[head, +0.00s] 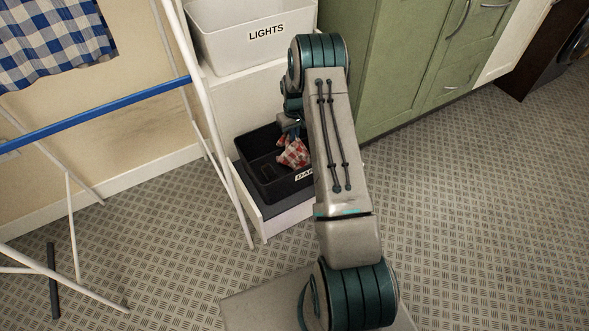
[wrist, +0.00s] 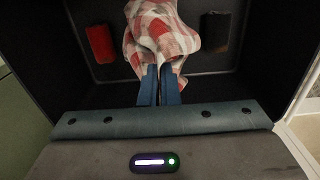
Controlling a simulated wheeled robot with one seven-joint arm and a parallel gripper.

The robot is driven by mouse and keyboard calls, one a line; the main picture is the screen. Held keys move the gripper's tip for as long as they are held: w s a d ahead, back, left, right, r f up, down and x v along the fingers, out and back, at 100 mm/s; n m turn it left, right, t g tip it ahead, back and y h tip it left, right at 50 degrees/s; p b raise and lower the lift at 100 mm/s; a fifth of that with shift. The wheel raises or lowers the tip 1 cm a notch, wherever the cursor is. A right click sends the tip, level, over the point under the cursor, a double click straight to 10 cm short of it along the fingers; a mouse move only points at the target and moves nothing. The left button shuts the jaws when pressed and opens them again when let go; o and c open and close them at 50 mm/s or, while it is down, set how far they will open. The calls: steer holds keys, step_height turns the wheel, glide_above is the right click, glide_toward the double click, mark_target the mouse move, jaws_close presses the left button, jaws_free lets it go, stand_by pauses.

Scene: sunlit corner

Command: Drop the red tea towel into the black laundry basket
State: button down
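The red-and-white checked tea towel (head: 293,153) hangs bunched from my gripper, within the opening of the black laundry basket (head: 256,146). In the wrist view the towel (wrist: 160,35) is pinched between my two blue fingertips (wrist: 160,84), which are closed together on it. The basket's dark walls (wrist: 270,60) surround the towel and fingers there. The basket sits low, with a partly hidden white label on its front. In the head view my arm hides the basket's right part and most of my gripper.
Inside the basket lie a red item (wrist: 100,43) and a dark item (wrist: 215,32). A white basket marked LIGHTS (head: 250,35) stands above. A white drying rack (head: 215,130) with a blue-checked cloth (head: 50,40) is left. Green cabinets (head: 410,60) stand right; floor at right is clear.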

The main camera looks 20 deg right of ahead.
steer(key=shift+f, duration=0.1)
steer(key=c, duration=1)
jaws_free()
step_height(320, 180, up, 12)
steer(key=p, duration=0.7)
